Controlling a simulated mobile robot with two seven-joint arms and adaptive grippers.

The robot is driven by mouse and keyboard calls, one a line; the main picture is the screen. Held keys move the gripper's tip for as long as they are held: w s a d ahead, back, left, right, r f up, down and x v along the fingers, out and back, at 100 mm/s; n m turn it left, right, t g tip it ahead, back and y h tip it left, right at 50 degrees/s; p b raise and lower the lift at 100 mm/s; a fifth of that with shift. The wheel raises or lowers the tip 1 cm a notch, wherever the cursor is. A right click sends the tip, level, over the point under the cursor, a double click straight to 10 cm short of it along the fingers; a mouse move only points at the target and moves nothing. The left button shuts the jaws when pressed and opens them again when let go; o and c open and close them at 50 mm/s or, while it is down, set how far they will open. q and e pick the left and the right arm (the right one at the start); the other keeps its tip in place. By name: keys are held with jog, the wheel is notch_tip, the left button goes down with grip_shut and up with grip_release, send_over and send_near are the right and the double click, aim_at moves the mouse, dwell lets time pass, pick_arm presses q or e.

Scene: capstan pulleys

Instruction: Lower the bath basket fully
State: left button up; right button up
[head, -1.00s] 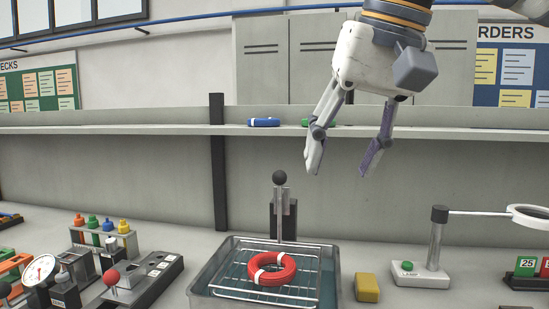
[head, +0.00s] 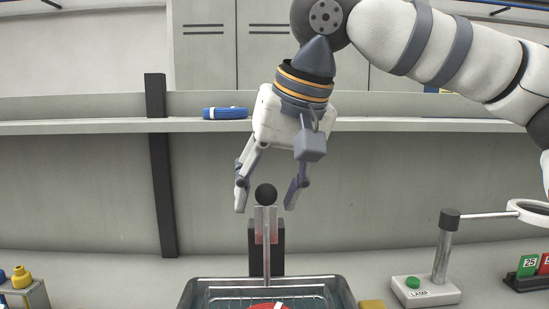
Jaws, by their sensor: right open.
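The bath (head: 184,294), a metal tray with bluish liquid, is cut off by the bottom edge of the head view. The basket's wires are mostly out of view there; part of the red ring (head: 268,306) shows inside the bath. A thin upright rod (head: 266,262) with a round black knob (head: 266,194) stands at the back of the bath, before a dark post. My right gripper (head: 265,204) points down, open and empty, its fingertips on either side of the knob in the picture. I cannot tell whether they touch it. My left gripper is not in view.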

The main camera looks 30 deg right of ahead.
aim_at(268, 239)
jog(key=shift+w+f, duration=0.25)
jog(key=shift+f, duration=0.2)
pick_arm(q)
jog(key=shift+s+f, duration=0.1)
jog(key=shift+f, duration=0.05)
pick_arm(e)
jog(key=shift+r, duration=0.1)
grip_shut()
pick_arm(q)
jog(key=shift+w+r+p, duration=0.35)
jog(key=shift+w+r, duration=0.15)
pick_arm(e)
jog(key=shift+f, duration=3.75)
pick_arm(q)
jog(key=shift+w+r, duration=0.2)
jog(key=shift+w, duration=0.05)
pick_arm(e)
jog(key=shift+r, duration=0.1)
